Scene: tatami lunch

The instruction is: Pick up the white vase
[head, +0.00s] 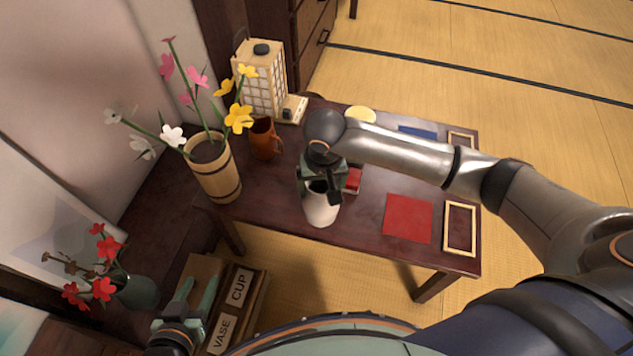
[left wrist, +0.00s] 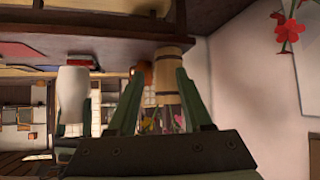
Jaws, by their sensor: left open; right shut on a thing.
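The white vase (head: 321,206) is in the head view, near the front edge of the dark low table (head: 372,238). My right gripper (head: 321,186) comes down from above and is shut on the vase at its upper rim. The vase looks upright; whether its base touches the table is hard to tell. It also shows in the left wrist view (left wrist: 73,95), at the left. My left gripper (head: 192,299) is open and empty, low at the left by the wooden box. Its fingers also show in the left wrist view (left wrist: 153,105).
A wooden bucket of flowers (head: 217,178), an orange-brown mug (head: 265,140) and a lantern (head: 260,80) stand on the table's left side. A red square (head: 408,218) and frame (head: 460,228) lie right. A box labelled CUP and VASE (head: 253,310) stands in front, near a red-flowered pot (head: 138,290).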

